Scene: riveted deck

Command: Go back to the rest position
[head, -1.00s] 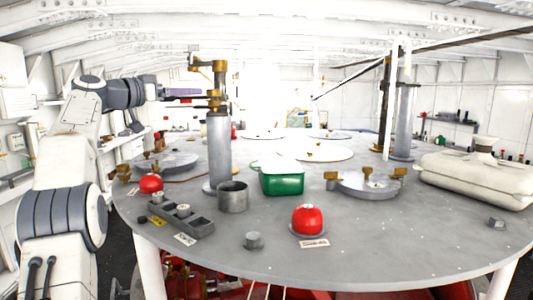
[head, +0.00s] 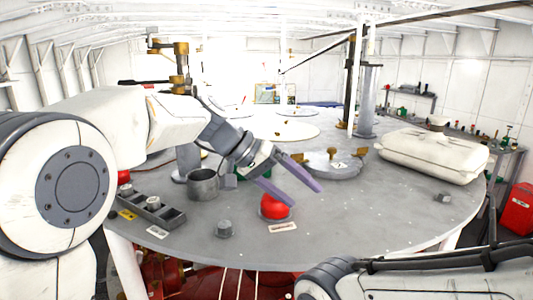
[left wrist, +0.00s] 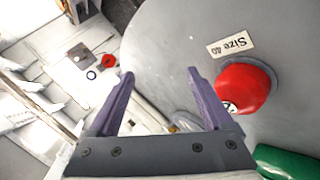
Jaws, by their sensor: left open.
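My left gripper (head: 306,197) reaches in from the left over the round grey table (head: 340,225). Its two purple fingers are spread apart with nothing between them, and they point down and to the right. In the head view the fingers appear just above and beside a red knob (head: 274,208), partly covering it. My right gripper is not in view.
A grey can (head: 203,185), a small grey block tray (head: 150,212) and a metal post stand left on the table. A green container (left wrist: 285,162) is partly hidden behind my left gripper. A pale case (head: 433,155) lies at the right. The table's front right is mostly clear.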

